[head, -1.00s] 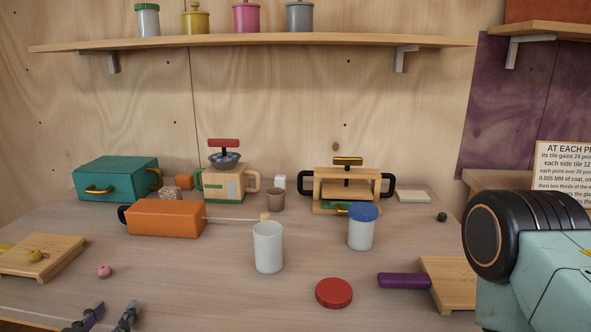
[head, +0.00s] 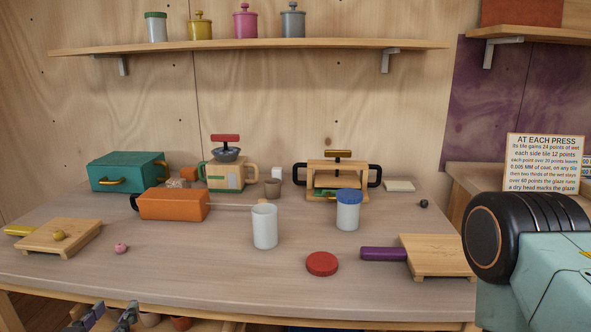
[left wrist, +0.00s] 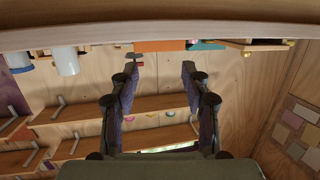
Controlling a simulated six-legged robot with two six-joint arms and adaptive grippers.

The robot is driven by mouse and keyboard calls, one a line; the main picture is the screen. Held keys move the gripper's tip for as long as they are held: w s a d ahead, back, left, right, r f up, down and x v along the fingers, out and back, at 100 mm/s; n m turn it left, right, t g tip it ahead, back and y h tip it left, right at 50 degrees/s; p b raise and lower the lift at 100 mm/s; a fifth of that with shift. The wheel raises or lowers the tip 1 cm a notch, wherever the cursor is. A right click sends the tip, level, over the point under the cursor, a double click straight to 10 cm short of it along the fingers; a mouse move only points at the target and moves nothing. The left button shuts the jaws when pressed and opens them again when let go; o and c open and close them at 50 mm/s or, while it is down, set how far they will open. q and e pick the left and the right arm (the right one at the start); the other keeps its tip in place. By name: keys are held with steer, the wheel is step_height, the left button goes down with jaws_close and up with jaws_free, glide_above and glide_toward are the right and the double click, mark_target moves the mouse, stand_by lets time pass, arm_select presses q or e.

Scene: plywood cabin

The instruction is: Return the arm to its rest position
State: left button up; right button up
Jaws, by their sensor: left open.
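My left gripper (head: 105,318) shows at the bottom left of the head view, in front of the table's front edge. Its two dark fingers are apart and nothing is between them. In the left wrist view the fingers (left wrist: 160,70) also stand apart and empty, with the pale table edge (left wrist: 250,27) across the top of the picture. The teal and black arm part at the right of the head view is mine. My right gripper is not in view.
The table (head: 200,275) holds a white cup (head: 265,228), a blue-lidded jar (head: 347,212), a red disc (head: 321,263), an orange box (head: 174,204), a wooden press (head: 338,176) and a board with a purple handle (head: 436,258). The front strip of the table is clear.

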arm_select(q)
steer(key=s+d+f+g+h, duration=0.1)
steer(key=s+d+f+g, duration=0.15)
steer(key=f, duration=0.25)
steer(key=s+d+f+n+g+h, duration=0.1)
steer(key=s+f+g, duration=0.2)
steer(key=s+f, duration=0.15)
steer(key=s+d+f+g+h, duration=0.1)
steer(key=s+d+f+g, duration=0.15)
steer(key=f, duration=0.25)
steer(key=s+f+g, duration=0.2)
steer(key=s+f, duration=0.1)
steer(key=s, duration=0.3)
steer(key=s+d+f+m+g, duration=0.1)
steer(key=s+f+g, duration=0.2)
steer(key=s, duration=0.3)
steer(key=s+d+f+m+g+y, duration=0.1)
steer(key=s+f+g, duration=0.1)
steer(key=s, duration=0.5)
steer(key=shift+d+f+g+p, duration=0.3)
steer(key=shift+f+p, duration=0.15)
steer(key=shift+f, duration=0.3)
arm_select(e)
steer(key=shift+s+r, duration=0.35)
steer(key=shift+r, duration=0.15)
arm_select(q)
steer(key=shift+s, duration=0.1)
